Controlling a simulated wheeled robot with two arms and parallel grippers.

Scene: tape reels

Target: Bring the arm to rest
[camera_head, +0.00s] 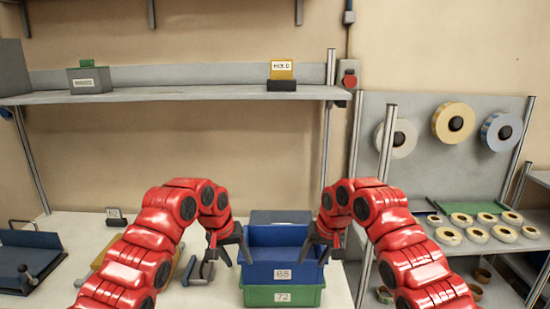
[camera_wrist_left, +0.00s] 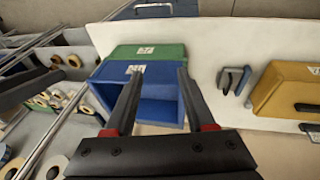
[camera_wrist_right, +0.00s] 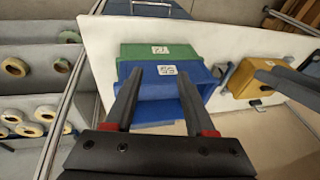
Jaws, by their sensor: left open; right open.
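My left gripper (camera_head: 229,254) is open and empty, just left of the stacked bins. It also shows in the left wrist view (camera_wrist_left: 157,82), with the blue bin beyond its spread fingers. My right gripper (camera_head: 322,250) is open and empty at the right side of the bins. It also shows in the right wrist view (camera_wrist_right: 157,85), with the blue bin ahead of its fingers. The blue bin (camera_head: 262,271) sits on the green bin (camera_head: 262,297). Both red arms curve in from the bottom corners. I cannot tell whether either gripper touches a bin.
The bins stand on a pale table (camera_head: 345,285). A yellow bin (camera_wrist_left: 285,90) lies near the left gripper. A grey shelf (camera_head: 180,97) crosses above. A rack at the right has hanging reels (camera_head: 455,122) and several tape rolls (camera_head: 477,233).

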